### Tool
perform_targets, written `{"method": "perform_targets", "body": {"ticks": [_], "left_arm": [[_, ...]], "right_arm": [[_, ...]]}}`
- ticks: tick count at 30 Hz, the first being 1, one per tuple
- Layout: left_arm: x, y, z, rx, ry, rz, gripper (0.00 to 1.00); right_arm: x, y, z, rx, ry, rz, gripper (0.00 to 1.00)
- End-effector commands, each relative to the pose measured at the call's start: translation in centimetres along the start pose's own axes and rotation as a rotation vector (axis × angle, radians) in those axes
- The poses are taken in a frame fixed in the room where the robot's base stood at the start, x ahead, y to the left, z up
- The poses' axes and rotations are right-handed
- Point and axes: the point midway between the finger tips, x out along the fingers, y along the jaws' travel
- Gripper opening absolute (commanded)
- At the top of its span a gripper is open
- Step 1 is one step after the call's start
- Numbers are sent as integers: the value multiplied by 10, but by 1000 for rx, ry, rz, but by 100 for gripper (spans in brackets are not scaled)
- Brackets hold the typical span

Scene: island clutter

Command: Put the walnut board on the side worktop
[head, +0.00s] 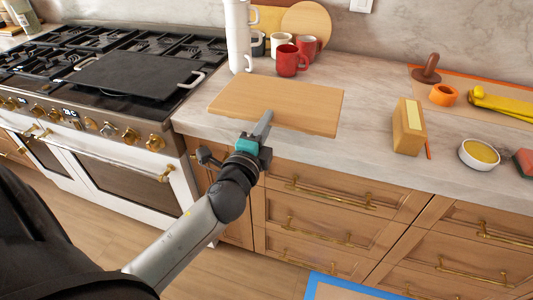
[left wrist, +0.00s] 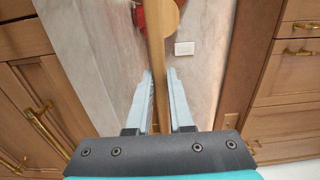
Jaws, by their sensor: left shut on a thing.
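The walnut board (head: 275,98) is a flat, pale brown rectangle, level at the front of the worktop beside the stove. My left gripper (head: 264,122) is at its front edge, with the arm coming up from below. In the left wrist view the board (left wrist: 157,60) shows edge-on between the two fingers (left wrist: 155,98), which are shut on it. I cannot tell whether the board rests on the stone or hangs just above it. My right gripper is not in view.
The stove (head: 110,80) bears a dark griddle (head: 135,73). Drawers (head: 340,200) stand below. A blue-edged surface (head: 340,288) shows at the bottom.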

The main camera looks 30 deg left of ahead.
Motion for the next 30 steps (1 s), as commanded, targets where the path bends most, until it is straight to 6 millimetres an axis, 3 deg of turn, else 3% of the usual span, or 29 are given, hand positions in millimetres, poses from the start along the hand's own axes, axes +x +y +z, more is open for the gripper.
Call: {"method": "perform_targets", "body": {"ticks": [3, 11, 19, 30], "left_arm": [[0, 15, 0, 0, 1, -8, 0], [0, 28, 0, 1, 2, -8, 0], [0, 62, 0, 0, 0, -7, 0], [0, 63, 0, 1, 2, -9, 0]], "right_arm": [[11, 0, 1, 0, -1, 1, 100], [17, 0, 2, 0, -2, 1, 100], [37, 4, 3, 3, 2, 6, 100], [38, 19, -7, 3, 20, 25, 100]]}}
